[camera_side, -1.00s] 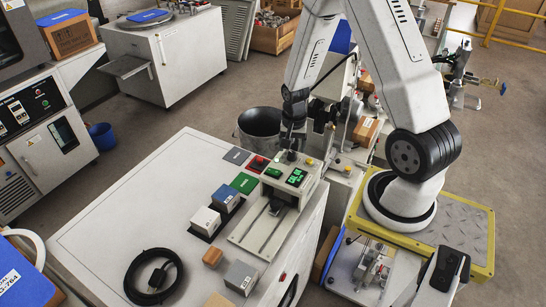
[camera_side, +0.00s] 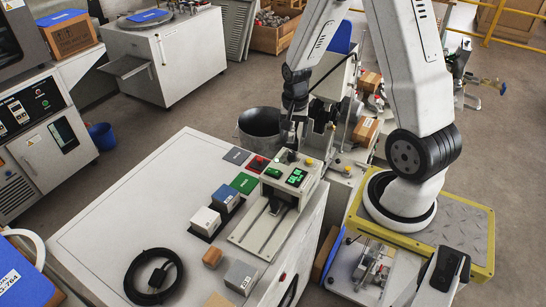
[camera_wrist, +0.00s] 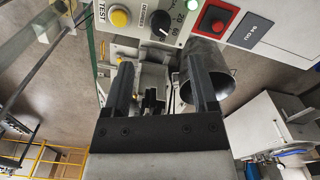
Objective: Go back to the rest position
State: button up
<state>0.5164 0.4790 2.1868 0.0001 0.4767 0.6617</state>
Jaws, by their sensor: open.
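My gripper (camera_side: 293,130) hangs above the back edge of the testing device (camera_side: 275,215), beside the metal bin. In the wrist view my gripper (camera_wrist: 161,75) has its two dark fingers apart, with nothing held between them. The device has a lit green display (camera_side: 296,177). The wrist view shows its panel upside down, with a yellow TEST button (camera_wrist: 120,18), a black knob (camera_wrist: 160,23) and a red button (camera_wrist: 216,25) on a dark plate. No part of my gripper visibly touches the panel.
A metal bin (camera_side: 260,127) stands behind the bench (camera_side: 110,215). The bench holds a blue-topped block (camera_side: 225,198), a white block (camera_side: 206,221), a wooden block (camera_side: 212,257), a grey block (camera_side: 241,277) and a coiled black cable (camera_side: 153,276). More equipment stands behind my arm.

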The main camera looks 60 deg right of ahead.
jog(key=shift+a, duration=0.1)
jog(key=s+a+r+n+t, duration=0.1)
jog(key=a+r+n, duration=0.2)
jog(key=a+n, duration=0.3)
jog(key=s+a+r+n+t, duration=0.1)
jog(key=a+r+n, duration=0.3)
jog(key=a+n, duration=0.3)
jog(key=a, duration=0.4)
jog(key=shift+s+a+r+n+t, duration=0.15)
jog(key=shift+s+r+n+t, duration=0.05)
jog(key=shift+s+n+t, duration=0.15)
